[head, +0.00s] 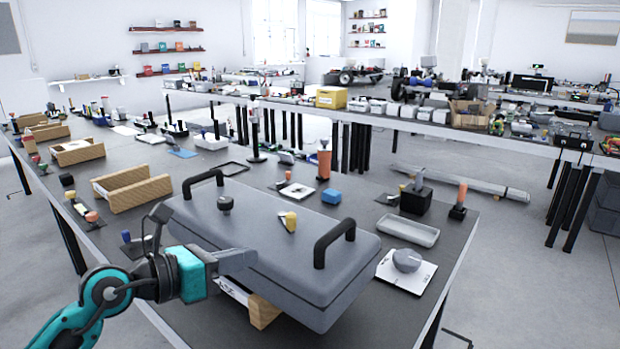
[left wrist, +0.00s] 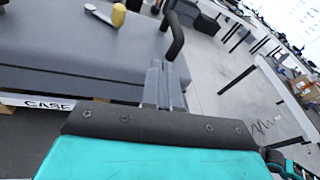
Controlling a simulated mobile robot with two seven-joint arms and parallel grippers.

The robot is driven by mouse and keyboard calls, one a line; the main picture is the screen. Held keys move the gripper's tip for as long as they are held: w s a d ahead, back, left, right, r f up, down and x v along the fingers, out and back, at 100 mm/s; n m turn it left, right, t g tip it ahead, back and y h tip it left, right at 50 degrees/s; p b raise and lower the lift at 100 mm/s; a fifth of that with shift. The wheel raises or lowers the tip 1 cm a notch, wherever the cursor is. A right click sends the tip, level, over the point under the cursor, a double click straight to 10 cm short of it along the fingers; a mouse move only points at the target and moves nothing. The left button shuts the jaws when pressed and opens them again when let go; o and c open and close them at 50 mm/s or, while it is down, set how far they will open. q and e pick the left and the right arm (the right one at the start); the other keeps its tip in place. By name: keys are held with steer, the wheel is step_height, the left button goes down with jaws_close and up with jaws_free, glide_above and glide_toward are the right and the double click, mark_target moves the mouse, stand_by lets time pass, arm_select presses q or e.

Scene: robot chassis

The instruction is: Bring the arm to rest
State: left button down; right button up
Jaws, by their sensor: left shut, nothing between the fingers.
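My left arm comes in from the lower left in the head view, teal and black. Its gripper (head: 236,259) is at the front left side of a large grey case (head: 270,240) with two black handles. In the left wrist view the gripper's fingers (left wrist: 165,85) are together, with nothing between them. They lie close to the case's side (left wrist: 75,75); I cannot tell whether they touch it. My right gripper is in neither view.
The case rests on wooden supports (head: 264,312) on a dark table (head: 190,305). A black knob and a yellow-handled tool (head: 290,221) lie on its lid. A grey tray (head: 408,231) and a white scale-like plate (head: 405,272) are to its right. Wooden holders (head: 130,188) stand behind left.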

arm_select(q)
steer(key=s+a+f+m+y, duration=0.1)
steer(key=s+f+m+y, duration=0.2)
steer(key=s+f+m, duration=0.3)
steer(key=s+a+f+m+y, duration=0.1)
steer(key=s+f+m+y, duration=0.2)
steer(key=s+f+m, duration=0.4)
steer(key=s+a+f+m+y, duration=0.1)
steer(key=s+f+m+y, duration=0.2)
steer(key=s+f+m, duration=0.4)
step_height(320, 180, down, 10)
steer(key=m, duration=1.2)
steer(key=shift+s+r, duration=0.15)
steer(key=shift+r, duration=0.1)
